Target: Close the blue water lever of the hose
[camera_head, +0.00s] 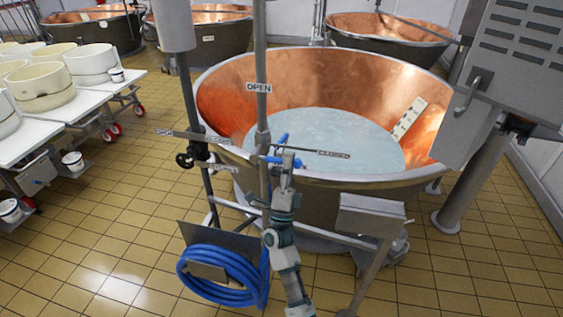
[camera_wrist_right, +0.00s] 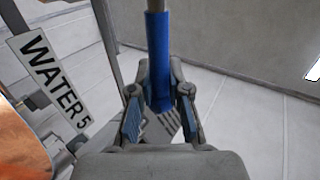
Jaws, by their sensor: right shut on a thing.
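The blue water lever (camera_wrist_right: 158,50) stands upright in the right wrist view, running down between the two fingers of my right gripper (camera_wrist_right: 158,110). The gripper is shut on it, and its lower end is partly hidden by the gripper. In the head view my right gripper (camera_head: 286,163) is at the vertical pipe (camera_head: 264,190) in front of the copper vat. Blue parts show around its fingers, and I cannot clearly separate lever from finger pads there. An OPEN label (camera_head: 259,88) is above and a CLOSED label (camera_head: 333,154) is to the right. My left gripper is not in view.
A coiled blue hose (camera_head: 222,280) hangs below, left of my right arm. The large copper vat (camera_head: 330,75) holds pale liquid. A WATER 5 sign (camera_wrist_right: 48,80) is left of the fingers. A white table (camera_head: 70,106) with tubs stands left; tiled floor lies between.

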